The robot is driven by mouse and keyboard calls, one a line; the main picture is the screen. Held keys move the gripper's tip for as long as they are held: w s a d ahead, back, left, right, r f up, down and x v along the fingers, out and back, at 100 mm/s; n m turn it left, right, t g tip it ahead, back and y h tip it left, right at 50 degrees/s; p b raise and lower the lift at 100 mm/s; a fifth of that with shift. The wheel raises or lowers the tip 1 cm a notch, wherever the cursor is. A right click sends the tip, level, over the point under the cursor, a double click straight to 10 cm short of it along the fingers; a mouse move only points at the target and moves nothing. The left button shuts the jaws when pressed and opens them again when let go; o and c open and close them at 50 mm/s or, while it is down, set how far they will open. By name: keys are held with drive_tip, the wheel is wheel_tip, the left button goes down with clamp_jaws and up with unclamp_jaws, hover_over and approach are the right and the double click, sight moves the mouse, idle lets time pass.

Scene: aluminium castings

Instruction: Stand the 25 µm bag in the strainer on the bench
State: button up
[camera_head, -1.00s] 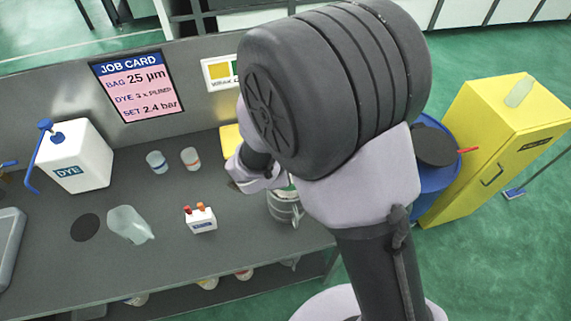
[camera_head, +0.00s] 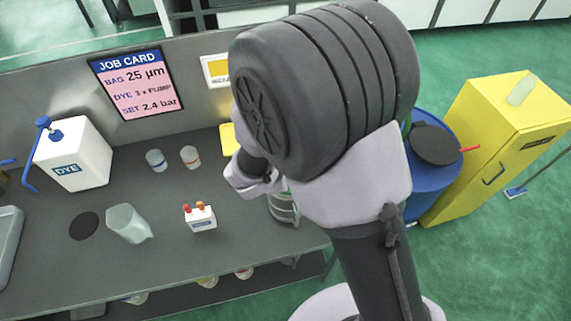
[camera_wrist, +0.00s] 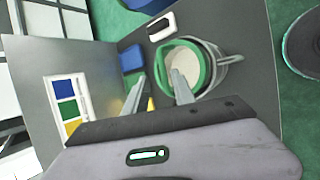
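A metal strainer (camera_wrist: 222,84) with a wire handle stands on the bench, and part of it shows beside my arm in the head view (camera_head: 283,209). A green ring (camera_wrist: 161,68) with a pale cup-like inside (camera_wrist: 192,66), apparently a filter bag, sits at its mouth; I cannot tell how deep it is seated. No micron marking is readable on it. My gripper (camera_wrist: 158,74) is open, its two fingers apart, with the near-left part of the green ring showing between them. I cannot tell whether either finger touches the ring. In the head view my arm hides the fingers.
Blue (camera_wrist: 131,59) and yellow (camera_head: 228,138) items stand by the back panel. A job card (camera_head: 138,84) reads 25 µm. A dye container (camera_head: 80,155), two small cups, a small white box (camera_head: 200,217) and a clear vessel (camera_head: 128,223) occupy the bench. A blue drum (camera_head: 432,180) stands right.

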drive_tip(key=p+v, duration=0.2)
drive_tip(key=v, duration=0.8)
drive_tip(key=s+d+r+m+g, duration=0.2)
drive_tip(key=s+d+r+m, duration=0.25)
drive_tip(key=d+m, duration=0.35)
drive_tip(key=s+d+r+m+g, duration=0.1)
drive_tip(key=s+d+r+m, duration=0.3)
drive_tip(key=d+r+m, duration=0.3)
drive_tip(key=s+a+r+m+t+y, duration=0.1)
drive_tip(key=s+a+r+m+y, duration=0.1)
drive_tip(key=s+r+m+y, duration=0.45)
wheel_tip(320, 180, down, 23)
drive_tip(key=m+h+b, duration=0.1)
drive_tip(key=m+b, duration=0.1)
drive_tip(key=b, duration=1.9)
drive_tip(key=shift+d+m+h+b, duration=0.3)
drive_tip(key=shift+m+h+b, duration=0.05)
